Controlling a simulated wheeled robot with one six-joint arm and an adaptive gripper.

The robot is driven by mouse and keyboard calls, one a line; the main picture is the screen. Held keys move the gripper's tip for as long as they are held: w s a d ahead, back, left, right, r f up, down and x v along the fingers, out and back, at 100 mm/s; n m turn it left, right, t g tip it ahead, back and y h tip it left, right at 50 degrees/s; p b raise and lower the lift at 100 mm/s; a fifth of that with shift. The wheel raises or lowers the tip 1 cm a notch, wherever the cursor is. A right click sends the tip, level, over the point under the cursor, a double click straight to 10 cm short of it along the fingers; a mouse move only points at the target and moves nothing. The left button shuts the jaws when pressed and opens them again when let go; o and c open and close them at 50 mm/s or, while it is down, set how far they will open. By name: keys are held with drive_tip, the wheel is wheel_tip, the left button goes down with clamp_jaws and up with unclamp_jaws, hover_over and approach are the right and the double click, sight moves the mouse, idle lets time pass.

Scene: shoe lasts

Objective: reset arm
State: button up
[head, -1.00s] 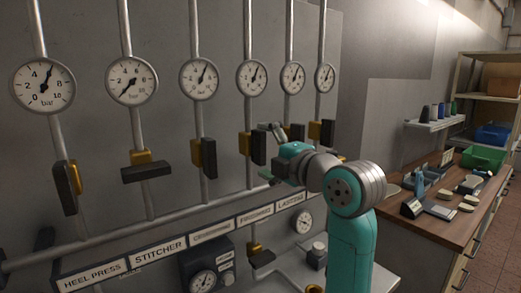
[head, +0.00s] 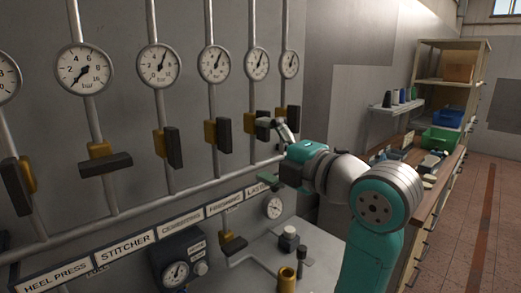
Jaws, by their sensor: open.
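My teal and grey arm reaches up from the lower right of the head view. My gripper (head: 276,153) is at its end, in front of the right part of the valve panel. Its fingers are spread open, and I see nothing between them. One finger points up near the dark valve handles (head: 293,118) at the right end of the row. I cannot tell whether it touches any of them.
Several gauges (head: 84,68) and pipes line the wall, with yellow valves and dark handles below. The stitcher valve handle (head: 105,165) lies crosswise. A wooden bench (head: 452,166) and a shelf (head: 443,85) stand at right. Tiled floor (head: 490,220) is clear at far right.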

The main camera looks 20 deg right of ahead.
drive_tip(key=shift+f, duration=0.1)
drive_tip(key=s+f+m+h, duration=0.1)
drive_tip(key=s+f+m, duration=0.3)
drive_tip(key=f, duration=0.8)
drive_tip(key=s+a+f+m+h, duration=0.1)
drive_tip(key=s+f+m+h, duration=0.1)
drive_tip(key=f+m, duration=0.65)
drive_tip(key=s+f+m+h, duration=0.1)
drive_tip(key=s+f+m, duration=0.1)
drive_tip(key=f, duration=1.3)
drive_tip(key=s+f+m+g+h, duration=0.1)
drive_tip(key=s+f+m+h, duration=0.15)
drive_tip(key=s+f, duration=0.5)
drive_tip(key=s+a+f+m, duration=0.1)
drive_tip(key=s+m, duration=0.1)
drive_tip(key=s, duration=1.1)
drive_tip(key=s+a+f+m+g, duration=0.1)
drive_tip(key=s+f+m, duration=0.1)
drive_tip(key=s, duration=1.1)
drive_tip(key=shift+s+a+m+y, duration=0.25)
drive_tip(key=shift+s+m+y, duration=0.15)
drive_tip(key=shift+y, duration=0.05)
drive_tip(key=shift+f, duration=0.1)
